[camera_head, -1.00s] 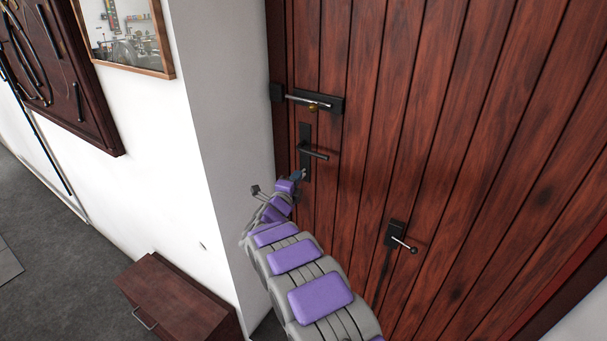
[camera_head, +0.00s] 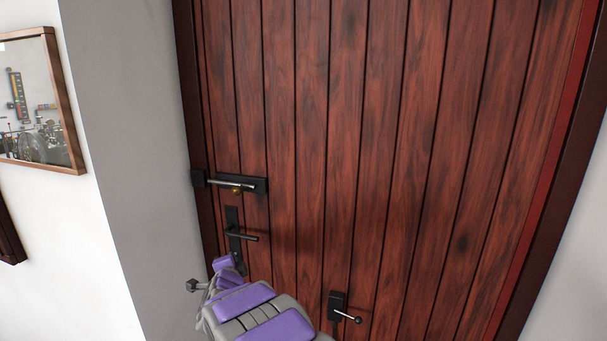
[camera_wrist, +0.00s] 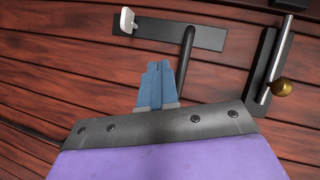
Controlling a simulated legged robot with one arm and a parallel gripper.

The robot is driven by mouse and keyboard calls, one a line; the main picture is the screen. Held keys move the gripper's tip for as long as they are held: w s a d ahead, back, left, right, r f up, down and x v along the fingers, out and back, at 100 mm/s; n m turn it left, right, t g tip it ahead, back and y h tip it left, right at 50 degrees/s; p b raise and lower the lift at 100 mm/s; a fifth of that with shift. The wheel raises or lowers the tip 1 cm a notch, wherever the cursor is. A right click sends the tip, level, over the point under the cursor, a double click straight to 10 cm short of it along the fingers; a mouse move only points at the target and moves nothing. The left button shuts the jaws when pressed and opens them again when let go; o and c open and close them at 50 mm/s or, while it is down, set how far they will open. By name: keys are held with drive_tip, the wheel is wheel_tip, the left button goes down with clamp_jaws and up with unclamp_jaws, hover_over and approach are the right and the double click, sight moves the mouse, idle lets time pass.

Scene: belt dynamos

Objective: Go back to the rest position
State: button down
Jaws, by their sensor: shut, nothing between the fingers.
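My gripper (camera_wrist: 157,82) shows in the wrist view as two blue fingers pressed together, with nothing between them. It is close to the wooden door (camera_head: 370,130), beside the black handle plate (camera_wrist: 165,32) and the dark lever handle (camera_wrist: 186,55). I cannot tell whether it touches the lever. In the head view, my purple and grey arm reaches up from the bottom edge toward the door handle (camera_head: 240,236); the fingertips are hardly visible there.
A sliding bolt (camera_head: 238,185) with a brass knob sits above the handle. A second small lever latch (camera_head: 342,309) is lower right on the door. A grey wall (camera_head: 140,150) and a framed mirror or picture (camera_head: 62,100) are at the left.

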drive_tip(key=s+d+f+n+g+h+b, duration=0.1)
drive_tip(key=s+d+n+g, duration=0.3)
drive_tip(key=s+d, duration=0.7)
drive_tip(key=s+d+f+n+g+b, duration=0.1)
drive_tip(key=s+d+n+g, duration=0.3)
drive_tip(key=s, duration=2.2)
drive_tip(key=s+d+f+n+g+h+b, duration=0.1)
drive_tip(key=s+d+n+g, duration=0.4)
drive_tip(key=s+d, duration=1.3)
drive_tip(key=d+g, duration=0.2)
drive_tip(key=g, duration=0.1)
drive_tip(key=shift+s+d+f+g+h, duration=0.2)
drive_tip(key=shift+f+g+h, duration=0.1)
drive_tip(key=shift+f, duration=0.05)
